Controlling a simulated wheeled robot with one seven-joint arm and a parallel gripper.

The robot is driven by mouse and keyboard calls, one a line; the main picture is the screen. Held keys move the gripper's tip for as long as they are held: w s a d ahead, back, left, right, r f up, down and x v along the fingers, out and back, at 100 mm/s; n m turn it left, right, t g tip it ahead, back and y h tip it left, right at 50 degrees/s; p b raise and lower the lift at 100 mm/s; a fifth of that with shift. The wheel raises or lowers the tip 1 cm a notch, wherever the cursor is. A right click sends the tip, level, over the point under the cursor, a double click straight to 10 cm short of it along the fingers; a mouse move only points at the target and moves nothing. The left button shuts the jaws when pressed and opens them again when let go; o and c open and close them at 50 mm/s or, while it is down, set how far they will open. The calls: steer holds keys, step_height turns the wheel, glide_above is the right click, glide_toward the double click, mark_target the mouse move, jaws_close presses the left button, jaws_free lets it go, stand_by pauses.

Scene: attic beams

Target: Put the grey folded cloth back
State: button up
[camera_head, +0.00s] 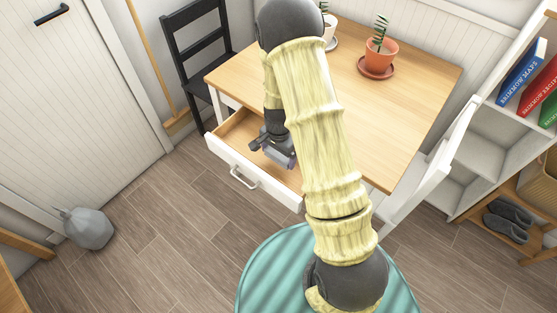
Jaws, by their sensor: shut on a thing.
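My gripper (272,143) is over the open drawer (235,128) of the wooden table (412,108), at the drawer's middle. It is shut on the grey folded cloth (281,155), of which a small bluish-grey part shows below the fingers. The cloth is at or just inside the drawer opening; I cannot tell whether it touches the drawer floor. My arm hides the right part of the drawer and some of the table top. The white drawer front with its handle (243,178) faces me.
A potted plant (380,54) on a saucer and a white pot (329,30) stand on the table. A black chair (195,40) is at the left. A grey jug (89,229) stands on the floor.

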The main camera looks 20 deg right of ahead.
mark_target(278, 161)
steer(key=shift+f, duration=1.9)
steer(key=shift+f, duration=0.1)
steer(key=o, duration=0.6)
step_height(278, 161, up, 11)
steer(key=shift+p, duration=0.3)
steer(key=shift+r, duration=0.65)
